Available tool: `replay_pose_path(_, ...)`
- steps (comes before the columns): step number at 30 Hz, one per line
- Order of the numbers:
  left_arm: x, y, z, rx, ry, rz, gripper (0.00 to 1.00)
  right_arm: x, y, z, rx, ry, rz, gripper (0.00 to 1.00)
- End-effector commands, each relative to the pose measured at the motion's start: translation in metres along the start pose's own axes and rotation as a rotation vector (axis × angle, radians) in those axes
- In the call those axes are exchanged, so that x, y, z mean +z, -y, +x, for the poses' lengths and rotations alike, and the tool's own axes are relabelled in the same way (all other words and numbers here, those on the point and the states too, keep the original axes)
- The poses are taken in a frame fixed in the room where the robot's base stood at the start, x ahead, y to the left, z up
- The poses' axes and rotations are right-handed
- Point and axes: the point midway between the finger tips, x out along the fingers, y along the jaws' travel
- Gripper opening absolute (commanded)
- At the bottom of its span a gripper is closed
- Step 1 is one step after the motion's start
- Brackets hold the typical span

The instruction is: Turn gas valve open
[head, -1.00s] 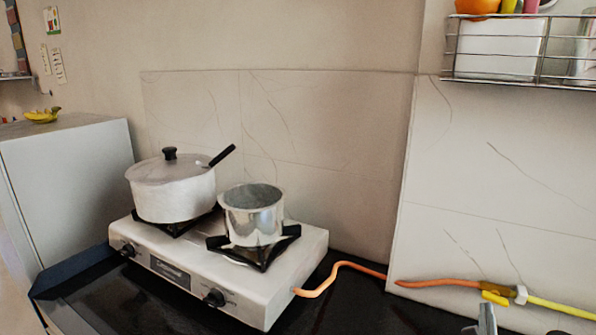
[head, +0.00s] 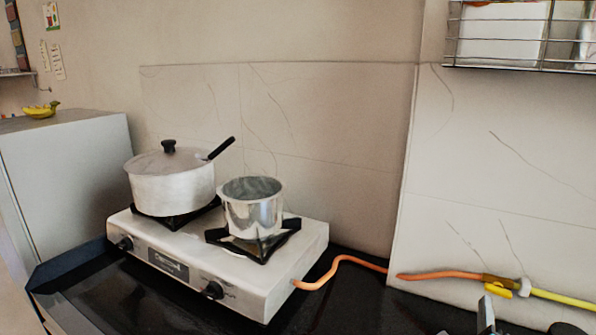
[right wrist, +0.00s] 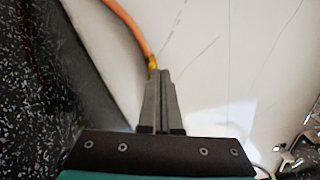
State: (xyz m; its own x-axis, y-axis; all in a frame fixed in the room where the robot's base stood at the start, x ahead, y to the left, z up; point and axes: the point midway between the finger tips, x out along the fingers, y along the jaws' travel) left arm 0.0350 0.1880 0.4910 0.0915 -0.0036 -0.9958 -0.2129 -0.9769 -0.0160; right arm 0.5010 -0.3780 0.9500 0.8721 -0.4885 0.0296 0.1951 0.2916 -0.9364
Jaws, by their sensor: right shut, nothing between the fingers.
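The gas valve (head: 503,287) sits in the hose line at the lower right of the head view. It has a small yellow handle, and a pale fitting is at its right end. My right gripper (head: 486,303) is just below and in front of the valve in the head view, with part of it cut off by the bottom edge. In the right wrist view its fingers (right wrist: 160,74) are together and empty. A yellow-orange bit (right wrist: 152,63) at the end of the orange hose shows right at the fingertips. I cannot tell if they touch. My left gripper is not in view.
An orange hose (head: 345,260) runs from the gas stove (head: 250,297) to the valve; a yellow hose (head: 562,298) continues right. A lidded pot (head: 172,190) and a small open pot (head: 253,212) stand on the stove. A wire rack (head: 520,67) hangs above right.

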Motion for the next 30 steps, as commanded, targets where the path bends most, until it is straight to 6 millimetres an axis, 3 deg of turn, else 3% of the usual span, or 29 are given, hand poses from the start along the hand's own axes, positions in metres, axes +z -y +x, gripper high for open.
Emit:
replay_pose_path(9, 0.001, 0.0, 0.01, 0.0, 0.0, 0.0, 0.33, 0.001, -0.013, -0.004, 0.019, 0.0, -0.256, 0.0)
replay_pose_path(18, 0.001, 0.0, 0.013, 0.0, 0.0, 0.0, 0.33, 0.001, -0.018, -0.004, 0.03, 0.001, -0.355, 0.0)
replay_pose_path(30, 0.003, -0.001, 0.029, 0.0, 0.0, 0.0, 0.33, 0.001, -0.019, 0.04, 0.029, 0.002, -0.359, 0.0)
